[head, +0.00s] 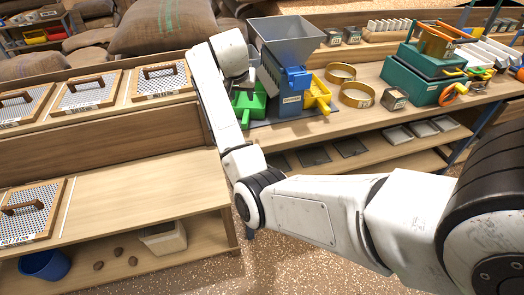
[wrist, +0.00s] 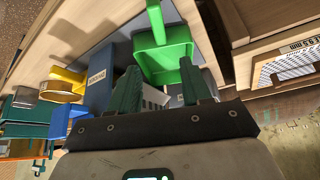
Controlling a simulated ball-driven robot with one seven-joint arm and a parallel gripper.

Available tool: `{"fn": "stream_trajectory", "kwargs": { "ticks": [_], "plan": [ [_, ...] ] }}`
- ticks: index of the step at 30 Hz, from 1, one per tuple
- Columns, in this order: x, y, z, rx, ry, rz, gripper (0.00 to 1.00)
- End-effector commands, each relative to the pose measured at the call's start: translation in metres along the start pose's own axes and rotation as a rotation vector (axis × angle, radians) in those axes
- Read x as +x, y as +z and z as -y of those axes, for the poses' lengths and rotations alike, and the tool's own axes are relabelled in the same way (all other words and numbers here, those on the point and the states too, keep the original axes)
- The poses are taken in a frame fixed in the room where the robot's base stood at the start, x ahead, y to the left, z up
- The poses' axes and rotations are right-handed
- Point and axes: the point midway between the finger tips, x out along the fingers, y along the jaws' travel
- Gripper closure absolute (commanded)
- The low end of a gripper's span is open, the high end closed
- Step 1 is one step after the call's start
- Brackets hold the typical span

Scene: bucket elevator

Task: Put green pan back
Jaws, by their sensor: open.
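The green pan (head: 249,101) sits at the left side of the blue machine base (head: 291,103), with its handle pointing to the front. In the wrist view the green pan (wrist: 166,52) lies just beyond my fingertips, with part of it behind the right finger. My gripper (wrist: 160,70) is open, and I see nothing held between its fingers. Whether a finger touches the pan, I cannot tell. In the head view my arm's end is above and left of the pan and hides part of the machine. A yellow pan (head: 317,92) sits at the machine's right side.
A grey hopper (head: 287,38) tops the machine. Brass rings (head: 357,95) and a teal box unit (head: 415,78) stand to the right on the bench. Mesh screens with wooden handles (head: 85,92) lie on the left bench. The lower left shelf (head: 140,190) has free room.

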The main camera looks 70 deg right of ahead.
Motion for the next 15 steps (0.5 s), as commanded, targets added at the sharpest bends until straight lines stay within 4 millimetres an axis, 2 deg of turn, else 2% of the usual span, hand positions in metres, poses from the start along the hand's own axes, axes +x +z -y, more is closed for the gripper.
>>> {"fn": "stream_trajectory", "kwargs": {
  "ticks": [4, 7, 11, 15],
  "plan": [
    [0.003, 0.008, 0.001, -0.017, -0.001, 0.004, 0.52],
    [0.013, 0.035, 0.003, -0.078, -0.006, 0.016, 0.52],
    [0.029, 0.098, 0.002, -0.221, -0.027, 0.047, 0.52],
    [0.040, 0.177, -0.005, -0.411, -0.067, 0.088, 0.52]
  ]
}}
